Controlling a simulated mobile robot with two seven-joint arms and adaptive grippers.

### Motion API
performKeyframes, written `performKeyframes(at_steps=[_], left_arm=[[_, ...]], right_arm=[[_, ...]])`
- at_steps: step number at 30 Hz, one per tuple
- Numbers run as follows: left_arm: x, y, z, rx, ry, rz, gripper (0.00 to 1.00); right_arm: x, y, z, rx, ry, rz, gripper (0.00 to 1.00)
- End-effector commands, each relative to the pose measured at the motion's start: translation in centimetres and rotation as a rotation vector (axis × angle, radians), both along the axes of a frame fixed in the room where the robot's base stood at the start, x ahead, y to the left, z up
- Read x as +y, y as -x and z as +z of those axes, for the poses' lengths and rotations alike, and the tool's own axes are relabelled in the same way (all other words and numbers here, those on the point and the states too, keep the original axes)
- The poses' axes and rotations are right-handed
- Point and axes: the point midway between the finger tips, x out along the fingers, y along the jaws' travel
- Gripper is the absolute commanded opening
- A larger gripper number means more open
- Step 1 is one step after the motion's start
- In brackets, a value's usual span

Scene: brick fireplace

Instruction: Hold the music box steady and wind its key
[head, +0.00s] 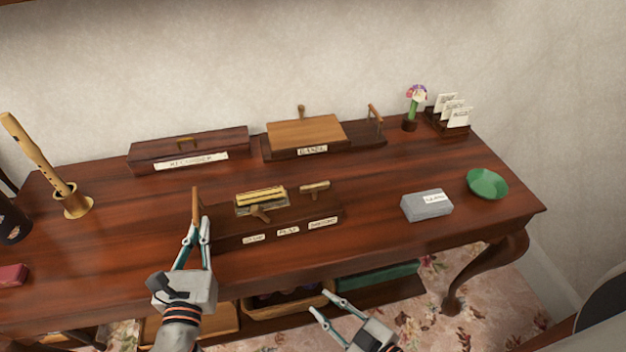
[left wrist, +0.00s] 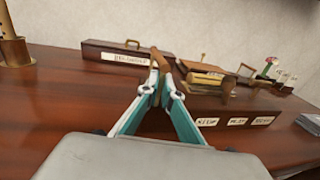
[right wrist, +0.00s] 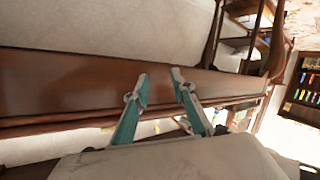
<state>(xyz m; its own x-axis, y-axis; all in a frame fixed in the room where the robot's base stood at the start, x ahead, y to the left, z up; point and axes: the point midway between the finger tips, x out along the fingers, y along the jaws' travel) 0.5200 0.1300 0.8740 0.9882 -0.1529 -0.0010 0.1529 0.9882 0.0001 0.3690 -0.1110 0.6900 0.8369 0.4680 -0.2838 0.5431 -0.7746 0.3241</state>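The music box seems to be the low dark wooden box (head: 330,212) near the table's front middle, with a brass cylinder (head: 262,200) on top and several white labels on its front. Two small brass-coloured pieces stand by the cylinder; I cannot tell which part is the key. An upright brown wooden handle (head: 196,203) rises at the box's left end. My left gripper (head: 199,222) has its fingertips closed together on this handle, which also shows in the left wrist view (left wrist: 161,60). My right gripper (head: 329,304) is open and empty, in front of the table's front edge, apart from the box.
A grey box (head: 427,206) and green bowl (head: 488,184) stand on the table (head: 385,235) at right. A recorder case (head: 190,149) and wooden-topped box (head: 305,131) lie behind. A recorder (head: 38,155) stands at left. Shelf boxes sit below. Table between music box and grey box is clear.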

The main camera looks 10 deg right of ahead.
Motion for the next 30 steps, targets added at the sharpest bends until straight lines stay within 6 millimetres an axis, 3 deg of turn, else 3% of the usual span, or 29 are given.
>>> performKeyframes(at_steps=[3, 8, 12, 24, 30], left_arm=[[0.0, 0.0, 0.0, 0.000, 0.000, 0.000, 0.00], [0.0, 0.0, 0.0, 0.000, 0.000, 0.000, 0.00], [0.0, 0.0, 0.0, 0.000, 0.000, 0.000, 0.00], [0.0, 0.0, 0.0, -0.001, 0.000, 0.000, 0.00], [0.0, 0.0, 0.0, -0.001, 0.000, 0.000, 0.00]], right_arm=[[4.1, 1.7, 1.8, -0.161, 0.013, 0.186, 0.25], [9.0, 5.2, 4.7, -0.387, -0.004, 0.437, 0.25], [12.7, 7.4, 8.8, -0.624, -0.045, 0.644, 0.25], [18.5, 7.7, 21.6, -1.209, -0.138, 0.955, 0.25], [19.9, 9.1, 25.7, -1.482, -0.161, 1.119, 0.25]])
